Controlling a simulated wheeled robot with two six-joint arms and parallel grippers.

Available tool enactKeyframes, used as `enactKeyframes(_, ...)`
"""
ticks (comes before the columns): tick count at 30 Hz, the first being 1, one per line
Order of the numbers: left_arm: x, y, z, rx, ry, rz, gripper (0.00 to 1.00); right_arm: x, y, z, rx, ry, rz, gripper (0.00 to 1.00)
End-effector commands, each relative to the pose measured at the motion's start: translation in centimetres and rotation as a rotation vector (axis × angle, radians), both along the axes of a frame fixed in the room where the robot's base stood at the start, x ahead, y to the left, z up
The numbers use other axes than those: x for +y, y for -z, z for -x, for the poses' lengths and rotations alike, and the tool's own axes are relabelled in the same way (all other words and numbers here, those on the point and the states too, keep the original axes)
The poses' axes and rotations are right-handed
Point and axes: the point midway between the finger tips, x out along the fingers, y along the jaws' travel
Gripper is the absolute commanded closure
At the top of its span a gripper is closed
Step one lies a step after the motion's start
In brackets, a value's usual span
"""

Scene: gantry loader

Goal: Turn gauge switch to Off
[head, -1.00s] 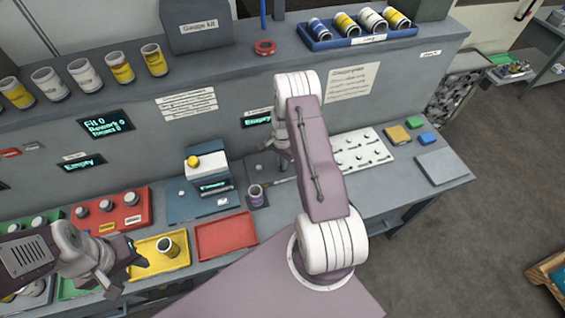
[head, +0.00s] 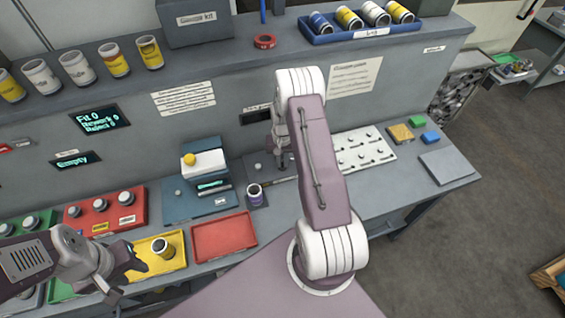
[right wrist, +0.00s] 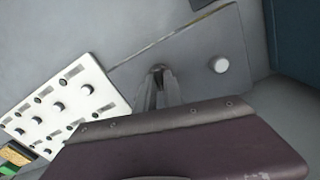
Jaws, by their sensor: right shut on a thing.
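The gauge station is a dark grey plate (head: 264,166) on the bench, left of the white panel. A small dark switch (right wrist: 157,69) sits on this plate (right wrist: 205,50) in the right wrist view, with a white round button (right wrist: 221,65) beside it. My right gripper (right wrist: 159,80) is shut on the switch; its fingers hide most of it. In the head view my right gripper (head: 281,167) is partly hidden by my arm. The display (head: 256,115) above the station is dark. My left gripper (head: 132,270) hovers near the yellow tray; its jaw opening is unclear.
A yellow tray (head: 172,262) holding a can and an empty red tray (head: 225,236) lie along the front.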

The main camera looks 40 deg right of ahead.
Motion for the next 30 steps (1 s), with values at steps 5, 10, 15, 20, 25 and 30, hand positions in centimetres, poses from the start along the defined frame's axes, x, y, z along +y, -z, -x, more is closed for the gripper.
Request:
enactKeyframes(5,0.00,0.50,0.00,0.000,0.000,0.000,0.64,-0.03,0.01,-0.06,-0.002,-0.118,0.001,1.00)
enactKeyframes(10,0.00,0.72,0.01,0.000,0.000,0.000,0.64,-0.03,-0.05,-0.06,-0.002,-0.203,0.001,1.00)
enactKeyframes(15,0.00,0.85,0.00,0.000,0.000,0.000,0.64,-0.04,-0.09,-0.06,-0.002,-0.254,0.001,1.00)
enactKeyframes(20,0.00,0.88,0.00,0.000,0.000,0.000,0.64,-0.04,-0.11,-0.06,-0.002,-0.276,0.001,1.00)
enactKeyframes(25,0.00,0.88,0.00,0.000,0.000,0.000,0.64,-0.05,-0.13,-0.05,-0.002,-0.283,0.001,1.00)
enactKeyframes(30,0.00,0.88,0.00,0.000,0.000,0.000,0.64,-0.05,-0.14,-0.06,-0.002,-0.284,0.001,1.00)
